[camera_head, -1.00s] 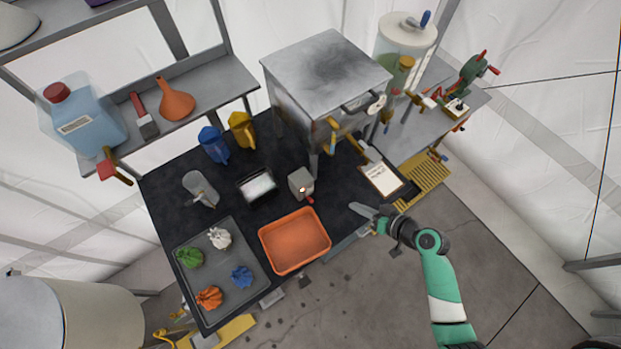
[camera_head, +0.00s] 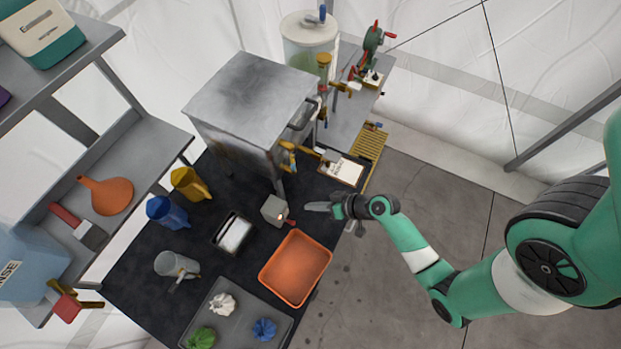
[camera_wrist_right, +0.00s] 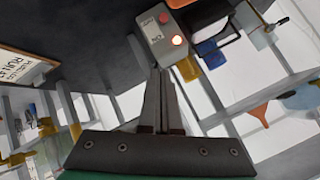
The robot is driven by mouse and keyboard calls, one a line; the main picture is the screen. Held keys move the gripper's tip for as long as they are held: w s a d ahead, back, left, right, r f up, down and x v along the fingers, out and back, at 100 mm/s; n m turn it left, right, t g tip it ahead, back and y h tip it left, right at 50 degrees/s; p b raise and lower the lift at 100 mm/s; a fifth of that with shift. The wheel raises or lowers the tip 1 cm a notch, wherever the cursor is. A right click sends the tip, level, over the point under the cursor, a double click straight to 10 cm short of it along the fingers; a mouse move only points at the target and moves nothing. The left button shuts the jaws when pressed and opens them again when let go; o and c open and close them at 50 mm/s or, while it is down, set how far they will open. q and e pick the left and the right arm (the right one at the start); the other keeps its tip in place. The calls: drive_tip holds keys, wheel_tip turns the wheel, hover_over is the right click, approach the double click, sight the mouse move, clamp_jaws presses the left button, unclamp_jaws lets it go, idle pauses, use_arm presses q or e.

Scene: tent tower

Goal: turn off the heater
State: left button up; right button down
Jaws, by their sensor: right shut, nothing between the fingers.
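A small grey switch box (camera_head: 274,210) stands on the black table top, in front of the large metal cabinet (camera_head: 250,95). My left gripper is not in view.
An orange tray (camera_head: 325,258) lies just in front of the switch box. A metal-framed container (camera_head: 232,233) stands to its left. A clipboard (camera_head: 341,168) lies behind my right gripper. A grey tray (camera_head: 267,310) holds several coloured bundles. Open floor lies right of the table.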

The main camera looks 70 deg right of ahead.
sight(289, 222)
drive_tip(key=b+x, duration=0.1)
drive_tip(key=x, duration=0.6)
drive_tip(key=shift+w+f, duration=0.25)
drive_tip(key=shift+w, duration=0.05)
drive_tip(key=a+f, duration=0.1)
drive_tip(key=s+a+f, duration=0.1)
drive_tip(key=f, duration=0.1)
drive_tip(key=shift+a+f, duration=0.1)
drive_tip(key=shift+a, duration=0.1)
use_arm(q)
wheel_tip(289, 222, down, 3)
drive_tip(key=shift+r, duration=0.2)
